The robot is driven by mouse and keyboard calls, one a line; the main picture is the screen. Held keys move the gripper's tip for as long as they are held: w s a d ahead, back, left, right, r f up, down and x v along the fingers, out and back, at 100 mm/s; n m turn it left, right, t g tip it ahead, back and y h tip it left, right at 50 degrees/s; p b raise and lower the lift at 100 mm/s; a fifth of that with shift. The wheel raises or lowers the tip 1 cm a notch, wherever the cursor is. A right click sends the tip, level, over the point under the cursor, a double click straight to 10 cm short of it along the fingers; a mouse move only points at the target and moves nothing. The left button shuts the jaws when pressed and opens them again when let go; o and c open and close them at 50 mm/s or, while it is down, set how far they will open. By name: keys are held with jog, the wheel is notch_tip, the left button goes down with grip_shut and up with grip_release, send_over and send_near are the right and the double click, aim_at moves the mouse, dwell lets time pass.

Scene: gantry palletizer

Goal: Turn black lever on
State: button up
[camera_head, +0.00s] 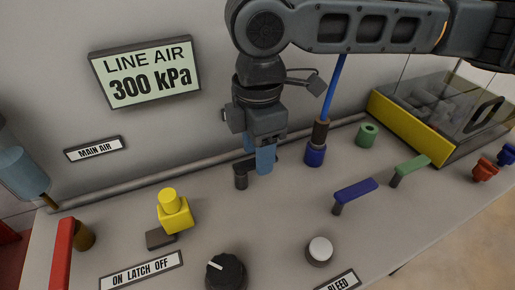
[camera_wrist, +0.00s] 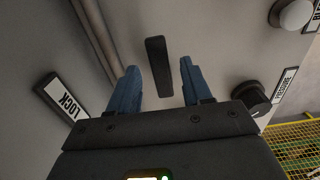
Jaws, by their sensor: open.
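The black lever (camera_wrist: 157,65) shows in the wrist view as a dark bar between the two blue fingertips of my gripper (camera_wrist: 159,68). A gap shows on each side of it, so the fingers appear to straddle it without pressing on it. In the head view the lever (camera_head: 241,178) stands on the panel with its dark post in sight, and its handle is partly hidden by my gripper (camera_head: 258,155). My gripper is open and points down over the handle. I cannot tell exactly how high the fingertips are against the handle.
A blue upright fitting (camera_head: 316,155) stands close to the right of my gripper. A yellow block (camera_head: 174,214) is at the front left, and a black knob (camera_head: 226,271) is at the front. Blue (camera_head: 355,194) and green (camera_head: 411,168) levers lie to the right. The wall is behind.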

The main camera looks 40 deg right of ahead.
jog(key=shift+f, duration=0.2)
jog(key=shift+c, duration=0.2)
grip_shut()
dwell(0.4)
